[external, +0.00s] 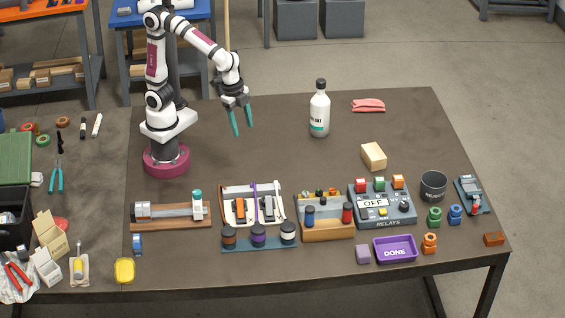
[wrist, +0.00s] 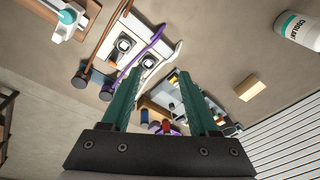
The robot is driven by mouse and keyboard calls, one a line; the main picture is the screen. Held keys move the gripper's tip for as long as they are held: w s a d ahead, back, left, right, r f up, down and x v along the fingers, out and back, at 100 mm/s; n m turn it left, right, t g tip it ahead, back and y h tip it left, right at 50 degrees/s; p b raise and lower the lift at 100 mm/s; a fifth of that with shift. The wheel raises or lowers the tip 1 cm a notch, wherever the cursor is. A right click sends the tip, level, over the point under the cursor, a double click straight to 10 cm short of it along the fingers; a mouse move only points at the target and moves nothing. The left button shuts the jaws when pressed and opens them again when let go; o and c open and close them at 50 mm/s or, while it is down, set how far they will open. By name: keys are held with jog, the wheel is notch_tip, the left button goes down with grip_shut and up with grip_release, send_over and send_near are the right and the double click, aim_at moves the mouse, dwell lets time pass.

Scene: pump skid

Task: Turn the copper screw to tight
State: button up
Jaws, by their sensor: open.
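A blue-based rack at the front of the white panel (external: 237,190) holds three round knobs. My gripper (external: 242,130) is open and empty, above the table behind the panel, well away from the knob. Its teal fingers also show in the wrist view (wrist: 156,78).
A pump on a wooden base (external: 170,224) stands left of the panel. A wooden block with coloured knobs (external: 327,232) and a relay box (external: 381,218) stand to the right. A coolant bottle (external: 319,112) stands behind.

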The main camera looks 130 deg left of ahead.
jog(key=w+a+f+n, duration=0.2)
jog(key=w+a, duration=0.2)
jog(key=w, duration=0.5)
jog(key=n+t, duration=0.2)
jog(key=n, duration=0.1)
send_near(333, 191)
jog(key=shift+t, duration=0.3)
jog(key=x, duration=0.5)
jog(key=s+x, duration=0.1)
jog(key=x, duration=0.1)
jog(key=shift+w+a+f, duration=0.2)
jog(key=shift+a+f, duration=0.1)
jog(key=shift+f, duration=0.25)
grip_shut()
